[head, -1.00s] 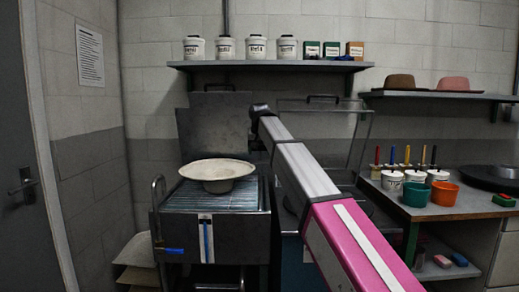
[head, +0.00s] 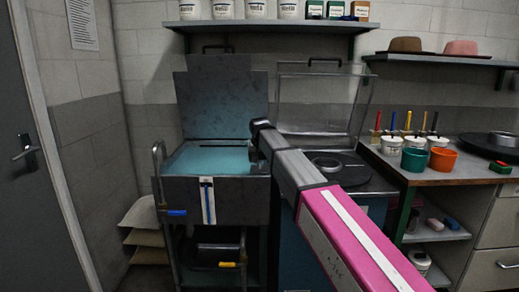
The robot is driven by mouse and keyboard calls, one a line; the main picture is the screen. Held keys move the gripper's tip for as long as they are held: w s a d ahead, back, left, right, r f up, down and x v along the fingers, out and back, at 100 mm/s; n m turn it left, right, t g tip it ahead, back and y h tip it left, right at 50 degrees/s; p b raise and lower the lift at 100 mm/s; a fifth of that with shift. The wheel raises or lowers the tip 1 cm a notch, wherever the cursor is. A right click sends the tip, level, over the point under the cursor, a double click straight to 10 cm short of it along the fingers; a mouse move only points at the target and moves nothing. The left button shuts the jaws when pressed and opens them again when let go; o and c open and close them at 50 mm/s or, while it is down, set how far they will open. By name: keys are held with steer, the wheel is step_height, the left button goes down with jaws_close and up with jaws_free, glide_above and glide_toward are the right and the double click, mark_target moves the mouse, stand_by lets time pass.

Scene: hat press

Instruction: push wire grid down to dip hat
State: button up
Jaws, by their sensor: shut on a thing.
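The metal tank (head: 230,203) stands at the left with its grey lid (head: 222,100) upright behind it. Light blue liquid (head: 208,159) fills its top. No hat and no wire grid can be made out above or through the liquid. My gripper (head: 257,140) is at the right edge of the tank, low beside the liquid. Its dark end shows, but its fingertips and what they grip are hidden by the wrist. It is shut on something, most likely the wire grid.
A press or burner with a clear raised cover (head: 315,100) stands right of the tank. A workbench (head: 440,172) holds cups and brushes. A shelf with jars (head: 270,27) hangs above. A metal rail (head: 158,165) stands left of the tank.

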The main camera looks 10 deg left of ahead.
steer(key=shift+s+f, duration=0.1)
steer(key=shift+f, duration=0.55)
steer(key=o, duration=1.3)
steer(key=shift+f, duration=0.1)
steer(key=v, duration=1.1)
steer(key=shift+s, duration=0.1)
